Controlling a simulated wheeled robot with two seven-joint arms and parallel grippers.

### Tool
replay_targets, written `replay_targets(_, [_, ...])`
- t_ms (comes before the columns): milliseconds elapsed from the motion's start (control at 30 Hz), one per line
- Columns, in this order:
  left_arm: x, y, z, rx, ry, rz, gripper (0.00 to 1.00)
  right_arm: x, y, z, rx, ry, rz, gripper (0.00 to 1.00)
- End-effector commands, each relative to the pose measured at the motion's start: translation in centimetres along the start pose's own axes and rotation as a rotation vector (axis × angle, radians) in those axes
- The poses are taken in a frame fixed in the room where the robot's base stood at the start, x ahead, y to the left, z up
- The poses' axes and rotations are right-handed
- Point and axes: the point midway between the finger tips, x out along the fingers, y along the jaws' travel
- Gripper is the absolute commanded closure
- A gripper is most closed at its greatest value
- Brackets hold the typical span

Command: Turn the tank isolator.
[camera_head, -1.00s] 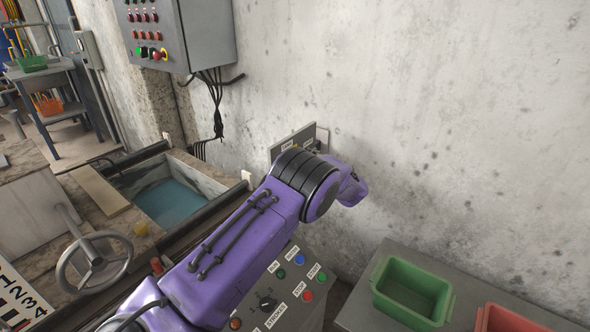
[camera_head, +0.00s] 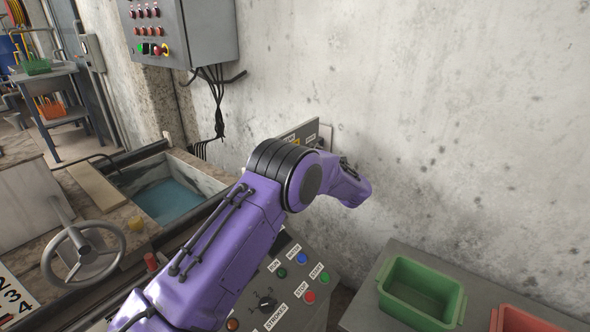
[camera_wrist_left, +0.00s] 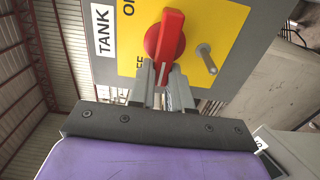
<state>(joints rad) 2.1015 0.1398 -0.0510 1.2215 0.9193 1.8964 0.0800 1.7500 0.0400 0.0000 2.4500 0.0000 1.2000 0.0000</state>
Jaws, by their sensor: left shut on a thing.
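The tank isolator's red rotary handle (camera_wrist_left: 166,42) sits on a yellow plate (camera_wrist_left: 214,35) with a "TANK" label (camera_wrist_left: 102,29) beside it in the left wrist view. My left gripper (camera_wrist_left: 163,74) is shut on the lower end of the handle, one finger on each side. The handle stands nearly upright in that view. In the head view my purple left arm reaches to the wall and hides most of the isolator; only part of its grey panel (camera_head: 300,130) shows. The left fingertips are hidden there. My right gripper is not in view.
A metal peg (camera_wrist_left: 206,58) sticks out of the plate close to the handle. Below my arm is a button console (camera_head: 285,290). A handwheel (camera_head: 82,252) and a water tank (camera_head: 168,198) are at left, a green bin (camera_head: 421,289) at right, and a control cabinet (camera_head: 187,35) above.

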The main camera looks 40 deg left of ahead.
Motion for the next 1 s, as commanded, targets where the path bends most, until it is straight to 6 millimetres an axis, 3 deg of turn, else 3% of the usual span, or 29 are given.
replay_targets(533, [0.33,0.28,0.01,-0.029,0.003,0.005,1.0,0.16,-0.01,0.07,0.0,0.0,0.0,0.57])
replay_targets(567, [0.33,0.27,0.01,-0.029,0.003,0.005,0.75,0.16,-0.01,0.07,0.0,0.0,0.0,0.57])
replay_targets(600, [0.33,0.26,0.0,-0.029,0.003,0.005,0.62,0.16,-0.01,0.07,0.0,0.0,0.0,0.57])
replay_targets(633, [0.31,0.25,0.0,-0.028,0.003,0.004,0.56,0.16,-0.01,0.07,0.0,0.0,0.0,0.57])
replay_targets(1000, [0.02,-0.01,0.08,-0.023,0.0,0.001,0.56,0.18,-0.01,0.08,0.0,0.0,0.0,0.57])
